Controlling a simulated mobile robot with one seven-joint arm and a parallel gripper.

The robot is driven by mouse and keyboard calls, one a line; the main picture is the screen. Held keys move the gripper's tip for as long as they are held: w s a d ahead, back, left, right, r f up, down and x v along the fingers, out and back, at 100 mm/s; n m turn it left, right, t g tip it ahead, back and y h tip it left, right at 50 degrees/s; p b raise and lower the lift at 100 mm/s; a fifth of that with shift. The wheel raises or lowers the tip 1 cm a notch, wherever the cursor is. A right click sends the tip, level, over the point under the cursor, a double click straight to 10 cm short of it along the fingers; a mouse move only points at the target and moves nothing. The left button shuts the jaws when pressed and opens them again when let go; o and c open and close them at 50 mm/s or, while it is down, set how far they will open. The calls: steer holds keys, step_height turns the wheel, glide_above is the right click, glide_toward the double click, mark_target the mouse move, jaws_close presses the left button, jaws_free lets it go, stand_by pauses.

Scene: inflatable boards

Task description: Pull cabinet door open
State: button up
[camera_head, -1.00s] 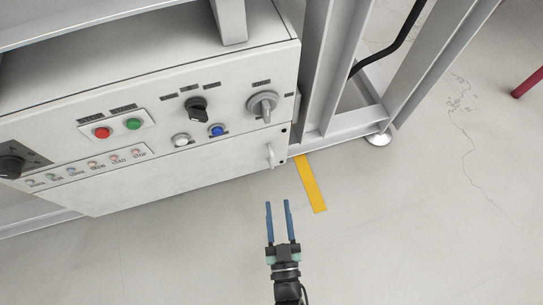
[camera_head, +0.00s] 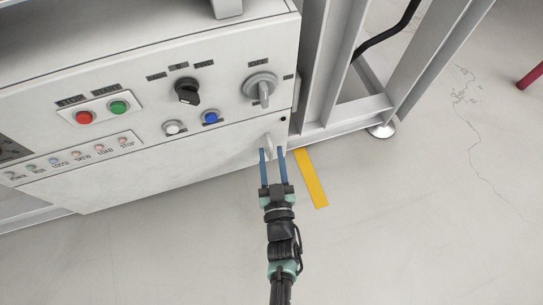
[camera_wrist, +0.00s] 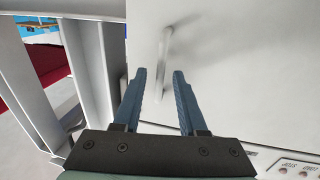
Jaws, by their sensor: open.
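The cabinet is a white box with a closed lower door (camera_head: 150,172) below its control panel. The door's small white handle (camera_head: 267,145) is near the right edge; it also shows in the wrist view (camera_wrist: 164,55), as an upright bar. My gripper (camera_head: 272,151) has two blue fingers, apart and empty, in front of the handle. In the wrist view the fingers (camera_wrist: 160,78) point at the door, with the handle between or just beyond their tips. I cannot tell whether they touch it. The fingertips partly cover the handle's lower part in the head view.
Above the door are a red button (camera_head: 84,117), a green button (camera_head: 118,107), a black knob (camera_head: 187,91) and a grey rotary switch (camera_head: 261,88). Metal frame posts (camera_head: 328,70) stand close on the right. A yellow floor strip (camera_head: 311,178) lies beside my gripper. The floor in front is clear.

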steer(key=shift+c, duration=0.3)
jaws_close()
steer(key=shift+s, duration=0.1)
stand_by(1.0)
